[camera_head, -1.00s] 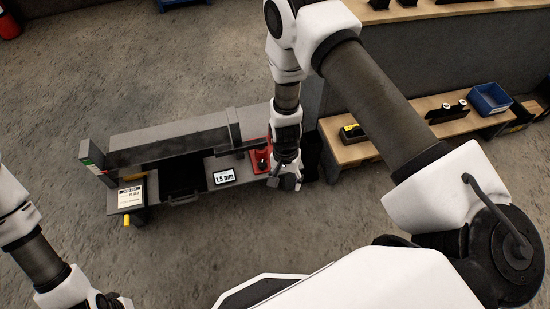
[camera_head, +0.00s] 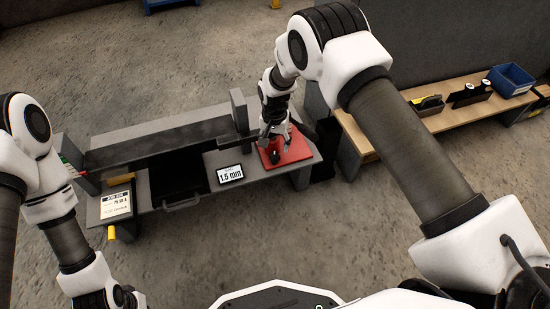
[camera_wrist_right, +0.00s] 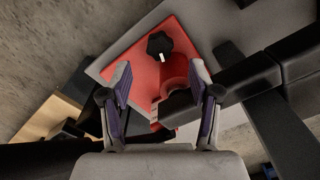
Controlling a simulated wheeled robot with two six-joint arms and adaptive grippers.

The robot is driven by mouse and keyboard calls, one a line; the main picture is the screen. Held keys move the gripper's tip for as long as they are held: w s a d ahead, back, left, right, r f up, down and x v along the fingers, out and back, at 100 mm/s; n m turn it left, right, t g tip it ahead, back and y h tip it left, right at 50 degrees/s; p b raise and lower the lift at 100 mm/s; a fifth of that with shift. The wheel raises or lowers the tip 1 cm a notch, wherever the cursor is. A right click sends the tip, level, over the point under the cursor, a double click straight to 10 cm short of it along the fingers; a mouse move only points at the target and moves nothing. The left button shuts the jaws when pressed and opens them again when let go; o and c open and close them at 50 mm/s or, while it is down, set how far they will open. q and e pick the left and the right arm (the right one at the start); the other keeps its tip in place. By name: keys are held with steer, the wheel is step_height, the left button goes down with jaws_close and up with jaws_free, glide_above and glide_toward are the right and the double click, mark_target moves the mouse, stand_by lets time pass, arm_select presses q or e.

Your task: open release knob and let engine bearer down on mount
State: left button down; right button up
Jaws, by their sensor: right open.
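The release knob (camera_wrist_right: 159,46) is black and lobed with a white mark, on a red plate (camera_wrist_right: 185,40). In the head view the knob (camera_head: 274,157) shows as a small dark shape on the red plate (camera_head: 296,150). A long dark beam, apparently the engine bearer (camera_head: 160,143), lies along the grey bench; I cannot make out its mount. My right gripper (camera_wrist_right: 161,82) is open above the plate, with the knob beyond its fingertips, apart from them. It also shows in the head view (camera_head: 273,134). My left gripper (camera_head: 125,299) is at the bottom left, its jaws unclear.
A display (camera_head: 230,174) reading 1.5 mm and a label card (camera_head: 116,202) are on the bench's front. A yellow handle (camera_head: 111,233) hangs below the card. A wooden shelf (camera_head: 440,121) with a blue bin (camera_head: 510,80) stands at right. The floor in front is clear.

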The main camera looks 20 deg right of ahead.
mark_target(275, 156)
step_height(275, 156, down, 6)
steer(key=shift+r+b, duration=0.2)
steer(key=shift+b, duration=0.65)
arm_select(q)
step_height(275, 156, down, 2)
steer(key=shift+f, duration=0.25)
arm_select(e)
steer(key=shift+c, duration=0.3)
